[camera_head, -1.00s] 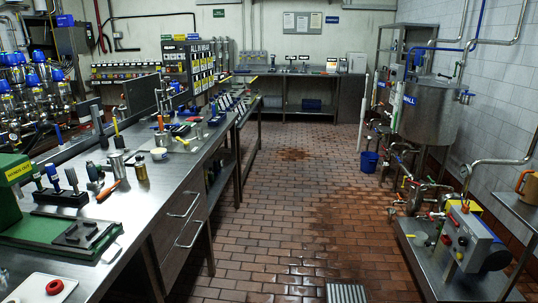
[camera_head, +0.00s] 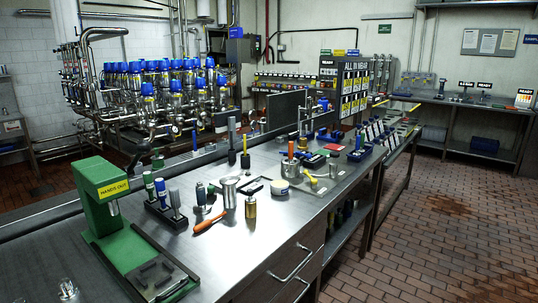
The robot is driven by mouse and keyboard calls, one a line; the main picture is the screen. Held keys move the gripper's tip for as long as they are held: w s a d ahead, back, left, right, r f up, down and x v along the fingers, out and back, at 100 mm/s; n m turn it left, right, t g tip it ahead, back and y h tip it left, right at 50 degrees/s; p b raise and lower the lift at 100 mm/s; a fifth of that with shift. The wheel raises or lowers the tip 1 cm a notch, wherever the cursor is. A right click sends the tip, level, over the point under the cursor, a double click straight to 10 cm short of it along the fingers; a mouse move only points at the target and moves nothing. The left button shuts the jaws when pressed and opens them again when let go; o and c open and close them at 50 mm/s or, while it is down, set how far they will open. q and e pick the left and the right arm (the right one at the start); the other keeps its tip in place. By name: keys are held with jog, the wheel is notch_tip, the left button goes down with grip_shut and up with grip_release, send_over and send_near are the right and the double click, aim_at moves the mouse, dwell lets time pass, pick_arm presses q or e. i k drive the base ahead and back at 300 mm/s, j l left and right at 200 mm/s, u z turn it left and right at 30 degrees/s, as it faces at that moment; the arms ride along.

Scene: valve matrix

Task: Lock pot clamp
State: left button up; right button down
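I cannot make out a pot clamp in this view, so whether one is locked does not show. The valve matrix (camera_head: 175,95), a cluster of steel valves with blue tops, stands at the back left behind the bench. A small steel cup (camera_head: 228,192) stands on the steel workbench (camera_head: 245,255). Whether this cup is the task's pot I cannot tell. Neither of my grippers is in view.
A green press (camera_head: 98,195) marked "HANDS OUT" stands on the bench's near left. The brick floor (camera_head: 430,230) on the right is open.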

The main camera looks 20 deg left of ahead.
aim_at(298, 153)
jog(key=i+l+u, duration=0.1)
jog(key=i+u, duration=0.35)
jog(key=i+l+u, duration=0.15)
jog(key=u, duration=0.25)
jog(key=i+l+u, duration=0.45)
jog(key=k+j, duration=0.05)
jog(key=j, duration=0.05)
